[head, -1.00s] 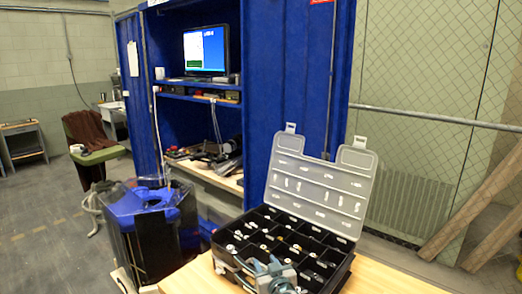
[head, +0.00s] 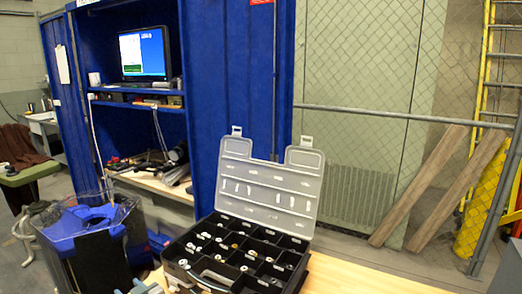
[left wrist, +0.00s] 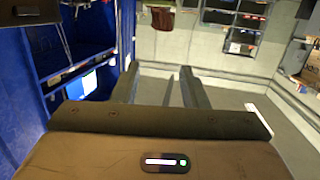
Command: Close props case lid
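The props case (head: 262,247) is a black compartment box on the wooden table, with small metal parts in many of its cells. Its translucent lid (head: 268,183) stands open, tilted back from the far edge, with two latch tabs on its top edge. My left gripper (head: 140,288) shows only partly at the bottom edge of the head view, left of the case's front and apart from the lid. In the left wrist view, its two fingers (left wrist: 160,88) stand apart with nothing held between them. The case does not show in that view. My right gripper is not in view.
The wooden table (head: 350,280) has bare top right of the case. A black and blue bin (head: 85,240) stands left of the table. A blue cabinet (head: 235,90) with a monitor (head: 145,54) stands behind. A metal rail (head: 400,116) and mesh fence run behind right.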

